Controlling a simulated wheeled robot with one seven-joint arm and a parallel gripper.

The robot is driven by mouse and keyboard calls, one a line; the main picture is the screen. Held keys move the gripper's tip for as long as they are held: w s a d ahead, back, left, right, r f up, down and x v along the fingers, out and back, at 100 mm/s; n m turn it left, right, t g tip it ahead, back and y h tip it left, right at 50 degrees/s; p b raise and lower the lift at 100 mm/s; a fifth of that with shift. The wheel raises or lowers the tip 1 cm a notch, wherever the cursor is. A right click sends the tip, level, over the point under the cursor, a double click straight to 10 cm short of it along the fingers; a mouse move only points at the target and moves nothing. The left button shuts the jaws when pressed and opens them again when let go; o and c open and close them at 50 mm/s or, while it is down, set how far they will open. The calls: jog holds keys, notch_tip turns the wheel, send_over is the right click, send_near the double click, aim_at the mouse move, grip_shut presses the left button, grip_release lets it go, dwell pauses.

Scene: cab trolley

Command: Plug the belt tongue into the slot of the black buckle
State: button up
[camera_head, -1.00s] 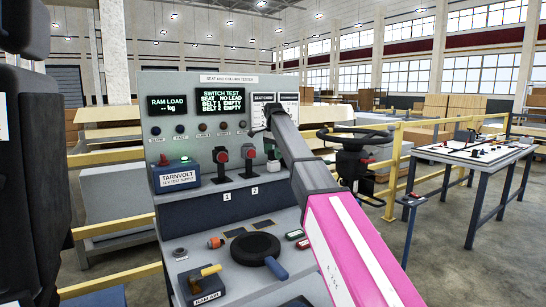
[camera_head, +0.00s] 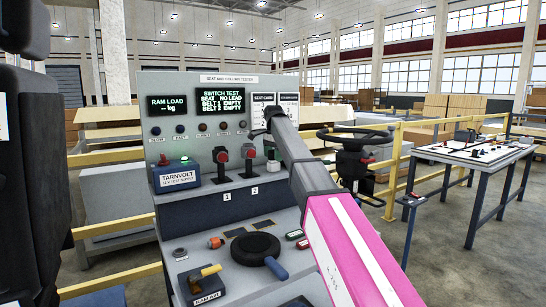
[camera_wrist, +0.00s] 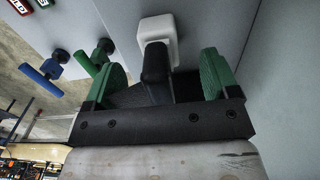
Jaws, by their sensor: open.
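Two black buckles with red tops, buckle 1 (camera_head: 221,158) and buckle 2 (camera_head: 249,158), stand on the console, above the labels 1 and 2. In the wrist view my gripper (camera_wrist: 168,78) is open, with green fingers on both sides of a black piece (camera_wrist: 155,68). That piece stands in front of a white rounded block (camera_wrist: 160,30) on a grey surface. I cannot tell whether the black piece is the belt tongue, or whether the fingers touch it.
The console screen (camera_head: 222,94) reads belt 1 empty and belt 2 empty. Blue (camera_wrist: 43,74) and green (camera_wrist: 95,55) handles stick out left of my gripper. A steering wheel (camera_head: 355,134), a yellow rail (camera_head: 395,165) and a table (camera_head: 470,152) stand at right.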

dwell(0.3)
grip_shut()
jog(key=shift+r, duration=0.1)
jog(key=shift+r, duration=2.9)
